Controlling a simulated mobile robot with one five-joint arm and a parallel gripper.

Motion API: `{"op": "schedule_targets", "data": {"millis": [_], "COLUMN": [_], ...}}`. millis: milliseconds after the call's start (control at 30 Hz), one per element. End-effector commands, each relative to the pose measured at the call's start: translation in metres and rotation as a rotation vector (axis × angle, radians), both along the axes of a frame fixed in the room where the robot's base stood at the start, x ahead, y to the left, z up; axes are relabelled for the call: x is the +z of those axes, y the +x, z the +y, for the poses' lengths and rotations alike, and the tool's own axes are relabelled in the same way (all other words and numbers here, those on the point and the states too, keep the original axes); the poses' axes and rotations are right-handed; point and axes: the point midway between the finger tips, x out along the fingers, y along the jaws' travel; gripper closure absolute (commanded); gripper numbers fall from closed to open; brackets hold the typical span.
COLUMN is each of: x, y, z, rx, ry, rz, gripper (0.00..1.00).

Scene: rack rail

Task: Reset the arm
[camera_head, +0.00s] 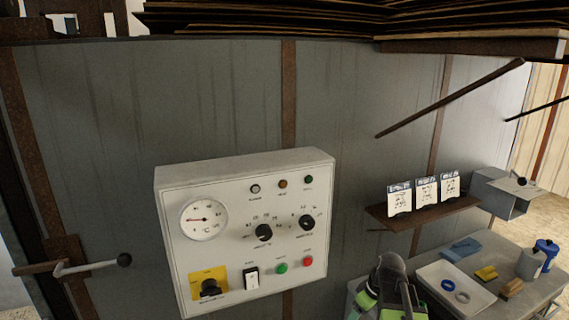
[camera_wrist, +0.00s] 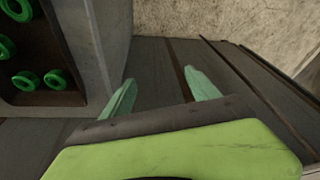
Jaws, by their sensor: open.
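My gripper (camera_wrist: 160,92) is open in the wrist view, with its two pale green fingers spread and nothing between them. Beyond the fingers lie dark grey boards. My arm (camera_head: 386,287), dark with bright green parts, shows at the bottom of the head view, in front of the table's left end. The fingertips cannot be made out in that view.
A white control panel (camera_head: 240,168) with gauge, knobs and buttons hangs left of my arm. A shelf (camera_head: 408,222) holds three cards. The table (camera_head: 490,250) bears a white tray (camera_head: 432,271) and a blue bottle (camera_head: 546,254). Green rings (camera_wrist: 55,79) show in the wrist view.

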Motion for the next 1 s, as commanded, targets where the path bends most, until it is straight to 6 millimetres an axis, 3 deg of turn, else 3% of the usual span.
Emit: {"op": "schedule_targets", "data": {"millis": [33,100,200,300,433,600,900,1000], "x": [-0.007,-0.011,-0.017,-0.022,-0.021,-0.021,-0.021,-0.021], "y": [-0.004,-0.01,-0.023,-0.044,-0.063,-0.069,-0.069,-0.069], "z": [0.037,0.076,0.122,0.152,0.14,0.132,0.129,0.129], "rx": [0.021,0.02,-0.011,-0.113,-0.339,-0.554,-0.611,-0.61], "ry": [-0.008,-0.02,-0.043,-0.079,-0.112,-0.123,-0.115,-0.114], "rz": [0.023,0.054,0.1,0.151,0.202,0.237,0.243,0.243], "gripper": [0.3,0.3,0.3,0.3,0.3,0.3,0.3,0.41]}}
